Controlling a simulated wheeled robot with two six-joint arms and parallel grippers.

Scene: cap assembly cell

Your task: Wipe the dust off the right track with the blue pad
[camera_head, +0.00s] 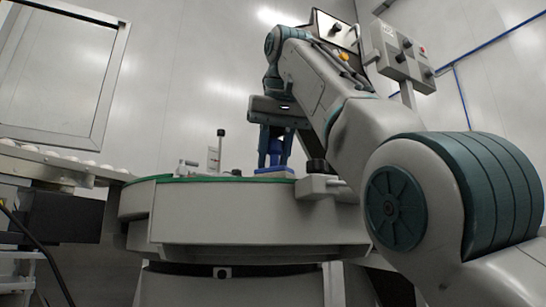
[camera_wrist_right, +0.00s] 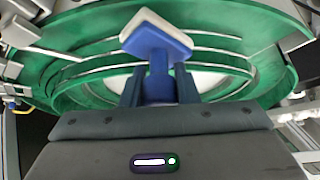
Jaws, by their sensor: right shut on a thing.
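My right gripper (camera_head: 275,148) is shut on the blue handle of the blue pad (camera_head: 274,171), above the round feeder bowl (camera_head: 240,225). In the right wrist view the pad (camera_wrist_right: 158,40) is a blue block with a pale edge, tilted, beyond the fingers (camera_wrist_right: 158,90). The green inside of the bowl (camera_wrist_right: 80,95) shows below it, with curved silvery tracks (camera_wrist_right: 215,52). I cannot tell whether the pad touches a track, nor which one is the right track. Dust cannot be made out. My left gripper is not in view.
A conveyor (camera_head: 60,160) with pale round caps leads to the bowl from the left. A post with a black knob (camera_head: 220,133) stands at the bowl's rim. A grey control box (camera_head: 402,55) and a screen (camera_head: 335,30) stand behind my right arm.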

